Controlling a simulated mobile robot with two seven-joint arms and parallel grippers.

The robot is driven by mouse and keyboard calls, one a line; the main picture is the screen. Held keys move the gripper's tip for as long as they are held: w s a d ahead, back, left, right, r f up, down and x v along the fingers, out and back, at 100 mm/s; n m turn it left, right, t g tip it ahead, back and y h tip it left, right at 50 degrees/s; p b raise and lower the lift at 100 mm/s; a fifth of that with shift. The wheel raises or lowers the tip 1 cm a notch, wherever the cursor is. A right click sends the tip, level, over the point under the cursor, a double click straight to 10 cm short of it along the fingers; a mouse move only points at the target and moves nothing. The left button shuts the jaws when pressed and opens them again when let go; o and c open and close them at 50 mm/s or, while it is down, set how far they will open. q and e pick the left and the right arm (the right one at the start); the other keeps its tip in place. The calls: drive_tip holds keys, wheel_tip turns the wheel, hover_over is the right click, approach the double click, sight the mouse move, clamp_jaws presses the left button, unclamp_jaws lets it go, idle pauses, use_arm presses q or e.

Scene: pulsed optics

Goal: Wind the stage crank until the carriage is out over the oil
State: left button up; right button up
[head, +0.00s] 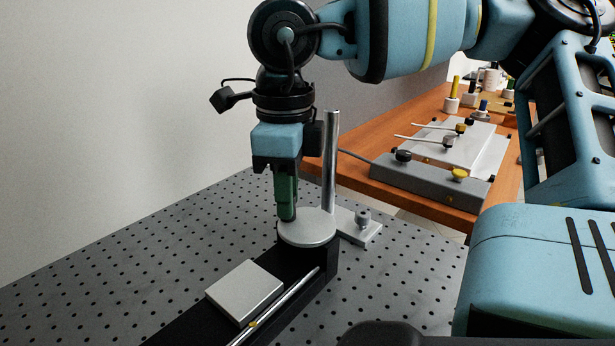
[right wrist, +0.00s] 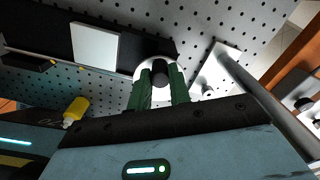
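The stage crank is a pale round disc (head: 307,230) at the far end of a black rail (head: 185,326). The carriage, a flat silver square plate (head: 244,290), sits on the rail on the near side of the disc; it also shows in the right wrist view (right wrist: 95,47). My right gripper (head: 286,215) points down at the disc's left edge. In the right wrist view its green fingers (right wrist: 160,80) close on both sides of a dark upright crank knob (right wrist: 160,70). My left gripper is not in view. I cannot make out any oil.
A metal post (head: 331,160) on a clamped foot (head: 360,228) stands right behind the disc, close to my gripper. A slim rod (head: 280,306) runs along the rail. A grey box with knobs (head: 415,178) lies on the wooden bench. The perforated table is clear at left.

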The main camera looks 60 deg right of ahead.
clamp_jaws()
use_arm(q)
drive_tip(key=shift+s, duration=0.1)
use_arm(e)
drive_tip(key=n, duration=0.2)
drive_tip(key=a+n, duration=0.1)
drive_tip(key=n, duration=0.2)
drive_tip(key=shift+s+a+n, duration=0.15)
drive_tip(key=shift+s+n, duration=0.15)
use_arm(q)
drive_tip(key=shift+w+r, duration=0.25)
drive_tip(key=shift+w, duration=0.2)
use_arm(e)
drive_tip(key=n, duration=0.2)
drive_tip(key=n+p, duration=0.1)
drive_tip(key=n, duration=0.1)
drive_tip(key=shift+s+a, duration=0.3)
drive_tip(key=shift+s, duration=0.05)
drive_tip(key=shift+s+a+n, duration=0.1)
drive_tip(key=shift+s+n, duration=0.1)
drive_tip(key=shift+n, duration=0.6)
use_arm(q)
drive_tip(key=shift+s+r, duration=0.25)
